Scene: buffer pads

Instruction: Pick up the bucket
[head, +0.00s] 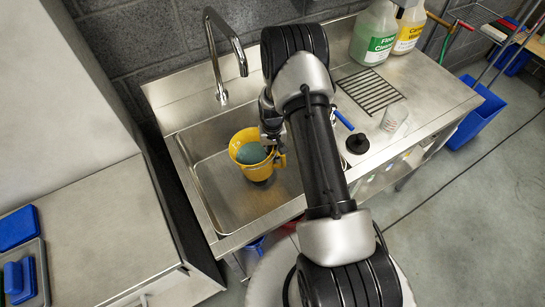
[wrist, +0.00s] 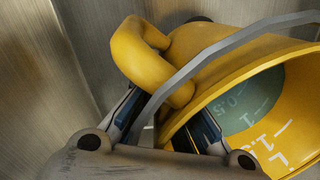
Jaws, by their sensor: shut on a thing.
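The bucket (head: 241,144) is a small yellow one with a handle on its right side and greenish liquid or a green inside. It is in or over the sink basin in the head view. In the wrist view the bucket (wrist: 225,65) lies tilted across the right, with measuring marks inside and a grey wire bail across it. My gripper (head: 275,146) is at the handle side of the bucket. In the wrist view my gripper (wrist: 165,125) has its fingers on either side of the yellow handle's lower end, shut on it. The exact contact is partly hidden.
The steel sink (head: 210,185) surrounds the bucket, with a tall faucet (head: 222,60) behind it. Right of my arm are a drain grille (head: 368,90), a clear beaker (head: 394,117) and a black plunger-like thing (head: 358,143). Cleaner bottles (head: 374,35) stand at the back.

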